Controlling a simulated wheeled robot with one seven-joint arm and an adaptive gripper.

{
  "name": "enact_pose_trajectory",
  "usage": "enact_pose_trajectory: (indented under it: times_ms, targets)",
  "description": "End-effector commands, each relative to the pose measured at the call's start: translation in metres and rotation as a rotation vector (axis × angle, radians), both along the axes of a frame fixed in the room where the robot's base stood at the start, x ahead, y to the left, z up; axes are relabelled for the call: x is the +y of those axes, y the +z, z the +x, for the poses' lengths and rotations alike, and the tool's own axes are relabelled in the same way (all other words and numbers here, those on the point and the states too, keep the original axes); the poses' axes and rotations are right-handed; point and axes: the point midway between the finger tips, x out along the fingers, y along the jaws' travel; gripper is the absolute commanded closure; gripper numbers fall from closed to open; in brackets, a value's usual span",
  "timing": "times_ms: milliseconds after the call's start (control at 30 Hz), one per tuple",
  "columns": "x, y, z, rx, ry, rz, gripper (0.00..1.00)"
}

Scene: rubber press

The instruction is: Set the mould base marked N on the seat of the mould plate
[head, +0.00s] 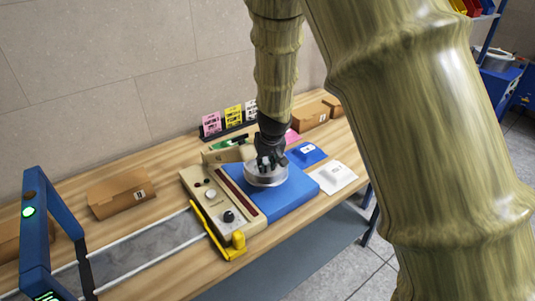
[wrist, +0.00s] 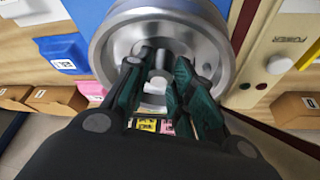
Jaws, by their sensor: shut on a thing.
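A round silver metal piece (head: 266,175) with a raised rim and a central post is over the blue slab (head: 290,196) of the bench device. I see no N on it, so I cannot tell whether it is the mould base marked N. My gripper (head: 267,160) points down at its middle. In the wrist view, the dark green fingers of my gripper (wrist: 158,80) are shut on the central post of the metal piece (wrist: 112,58). I cannot tell whether its underside touches the slab. No seat shows; the metal piece may hide it.
A beige panel (head: 201,181) with knobs adjoins the slab, with a yellow handle (head: 232,247) in front. A blue labelled item (head: 307,154) and a white one (head: 334,177) lie to the right. Cardboard boxes (head: 120,194) and a card rack (head: 232,131) stand near the wall.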

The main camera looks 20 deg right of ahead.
Motion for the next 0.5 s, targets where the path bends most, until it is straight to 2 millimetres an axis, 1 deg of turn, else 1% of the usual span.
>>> enact_pose_trajectory:
  times_ms: [167,500]
  targets:
    - [-0.001,-0.004,0.001,-0.004,-0.001,0.0,1.0]
    - [-0.003,-0.035,0.001,-0.003,-0.006,0.002,1.0]
